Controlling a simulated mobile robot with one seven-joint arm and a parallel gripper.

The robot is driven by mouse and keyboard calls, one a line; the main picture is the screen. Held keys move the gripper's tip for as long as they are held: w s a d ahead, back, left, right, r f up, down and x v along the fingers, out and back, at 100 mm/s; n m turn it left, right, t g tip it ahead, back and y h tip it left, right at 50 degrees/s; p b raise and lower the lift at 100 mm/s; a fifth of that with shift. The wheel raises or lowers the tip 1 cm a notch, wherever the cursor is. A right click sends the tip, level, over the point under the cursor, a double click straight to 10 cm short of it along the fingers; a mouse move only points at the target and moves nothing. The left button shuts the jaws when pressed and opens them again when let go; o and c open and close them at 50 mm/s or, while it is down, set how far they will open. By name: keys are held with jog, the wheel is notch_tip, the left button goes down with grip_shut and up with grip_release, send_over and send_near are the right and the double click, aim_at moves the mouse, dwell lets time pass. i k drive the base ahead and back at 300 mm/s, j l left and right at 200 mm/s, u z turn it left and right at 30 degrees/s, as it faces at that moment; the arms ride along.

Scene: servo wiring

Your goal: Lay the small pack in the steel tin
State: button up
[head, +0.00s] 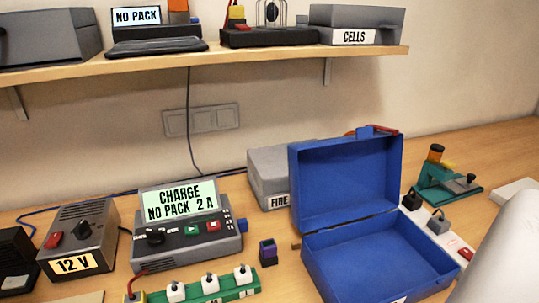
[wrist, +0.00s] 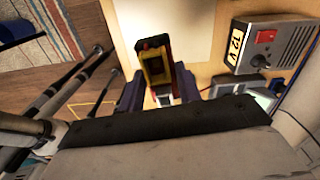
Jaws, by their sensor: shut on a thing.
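My gripper (wrist: 159,84) shows in the wrist view, its two dark fingers shut on a small yellow, red and black block (wrist: 155,66). The block stands out beyond the fingertips, above the bench. I cannot tell for sure that it is the small pack. In the head view a small dark purple-topped block (head: 267,252) stands on the bench by the charger. A grey box (head: 270,183) with a label starting FIRE stands behind the blue case; it may be the steel tin, but the case hides its right part. My gripper is not visible in the head view.
An open blue case (head: 345,182) stands at the centre right. The charger (head: 188,238), a green power strip (head: 217,289) and the 12 V supply (head: 80,236) crowd the left. A teal tool (head: 446,185) stands at right. A shelf (head: 210,57) runs above.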

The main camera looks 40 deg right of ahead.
aim_at(373, 271)
jog(key=k+l, duration=0.1)
jog(key=l, duration=0.35)
jog(key=k+l, duration=0.1)
jog(key=l, duration=0.35)
jog(key=k+l, duration=0.1)
jog(key=l, duration=0.35)
jog(key=k+l, duration=0.1)
jog(key=l, duration=0.35)
jog(key=k+l, duration=0.1)
jog(key=l, duration=0.35)
jog(key=k+l, duration=0.1)
jog(key=l, duration=0.3)
jog(key=k+l, duration=0.1)
jog(key=l, duration=0.35)
